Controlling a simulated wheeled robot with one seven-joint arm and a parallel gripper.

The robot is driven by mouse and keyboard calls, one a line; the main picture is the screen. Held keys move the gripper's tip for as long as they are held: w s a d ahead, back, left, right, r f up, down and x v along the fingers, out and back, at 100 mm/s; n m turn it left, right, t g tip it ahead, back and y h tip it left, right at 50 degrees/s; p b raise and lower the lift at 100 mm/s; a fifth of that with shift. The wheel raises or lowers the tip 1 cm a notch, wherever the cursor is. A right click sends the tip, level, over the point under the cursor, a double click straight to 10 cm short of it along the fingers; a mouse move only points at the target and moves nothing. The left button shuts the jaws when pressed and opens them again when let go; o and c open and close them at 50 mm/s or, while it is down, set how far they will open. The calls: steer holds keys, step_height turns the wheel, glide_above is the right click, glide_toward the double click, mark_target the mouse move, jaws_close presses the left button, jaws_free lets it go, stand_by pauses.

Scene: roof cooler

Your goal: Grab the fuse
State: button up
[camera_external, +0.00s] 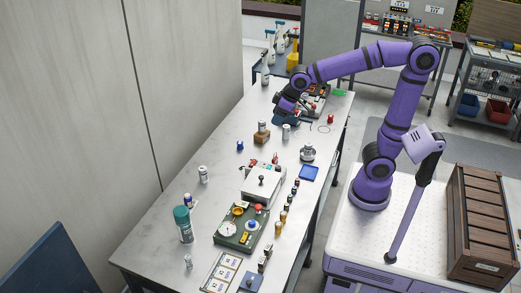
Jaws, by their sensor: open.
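My gripper (284,114) is open, low over the far part of the long grey table (215,166), pointing down beside a dark box with red and orange parts (315,98). Its fingertips are small and partly lost against dark blue and black shapes below. I cannot make out for certain which thing is the fuse. Small dark and amber cylinders (284,216) stand in a row along the table's right edge, too small to name. Whether anything lies between the fingers is hidden.
A silver can (286,132) and a brown block with a can on it (261,136) stand close to the gripper. Nearer are a white box (263,183), a green box with dials (241,227) and a teal-capped can (183,224). A wall borders the left side.

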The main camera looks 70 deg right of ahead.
steer(key=w+a+f+n, duration=0.2)
steer(key=w+a+f, duration=0.3)
steer(key=w+a, duration=0.55)
steer(key=n+g+y, duration=0.2)
steer(key=n, duration=0.2)
glide_above(187, 267)
steer(key=s+d, duration=0.3)
steer(key=d, duration=0.1)
step_height(187, 267, down, 29)
steer(key=shift+t, duration=0.3)
steer(key=x, duration=1)
steer(key=shift+s+a+f, duration=0.1)
steer(key=shift+s+f, duration=0.1)
steer(key=shift+f, duration=0.05)
steer(key=shift+c, duration=0.5)
steer(key=c, duration=0.9)
